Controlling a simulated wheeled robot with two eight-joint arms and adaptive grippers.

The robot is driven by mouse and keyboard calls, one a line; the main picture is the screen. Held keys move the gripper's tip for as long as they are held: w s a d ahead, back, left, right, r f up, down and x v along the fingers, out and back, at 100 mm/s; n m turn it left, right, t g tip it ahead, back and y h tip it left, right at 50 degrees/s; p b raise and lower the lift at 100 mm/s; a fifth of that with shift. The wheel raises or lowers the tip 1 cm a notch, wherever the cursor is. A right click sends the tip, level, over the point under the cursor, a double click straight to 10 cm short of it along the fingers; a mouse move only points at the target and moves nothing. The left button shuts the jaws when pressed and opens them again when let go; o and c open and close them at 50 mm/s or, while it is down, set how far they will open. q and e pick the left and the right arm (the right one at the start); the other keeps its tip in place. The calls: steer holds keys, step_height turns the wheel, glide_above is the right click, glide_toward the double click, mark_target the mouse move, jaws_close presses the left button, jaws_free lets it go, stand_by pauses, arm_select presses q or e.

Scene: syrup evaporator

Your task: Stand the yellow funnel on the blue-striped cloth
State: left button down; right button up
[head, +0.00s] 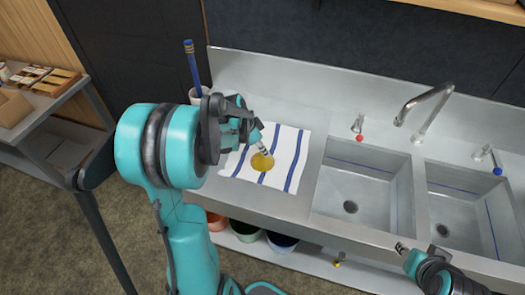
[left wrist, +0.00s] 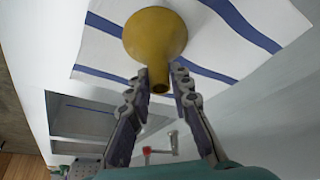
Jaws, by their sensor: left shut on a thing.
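The yellow funnel (head: 262,162) is over the white, blue-striped cloth (head: 291,146) on the counter, its wide end toward the cloth. I cannot tell whether its rim touches the cloth. My left gripper (head: 261,143) is shut on its narrow spout. In the left wrist view the funnel (left wrist: 154,33) shows its wide cone beyond the fingertips, with the spout between the fingers (left wrist: 162,80) and the cloth (left wrist: 104,45) behind. My right gripper (head: 404,250) is at the lower right, in front of the counter, away from the funnel; its jaws are too small to read.
A cup with a blue-handled tool (head: 191,66) stands at the counter's back left. Two sink basins (head: 362,188) with a faucet (head: 425,100) are right of the cloth. Several buckets (head: 281,243) stand below. A cart (head: 50,115) is at far left.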

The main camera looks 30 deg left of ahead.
arm_select(q)
steer(key=shift+f, duration=0.15)
steer(key=shift+f, duration=0.15)
steer(key=c, duration=1.8)
jaws_free()
steer(key=shift+f, duration=0.1)
steer(key=o, duration=0.4)
steer(key=shift+o, duration=0.2)
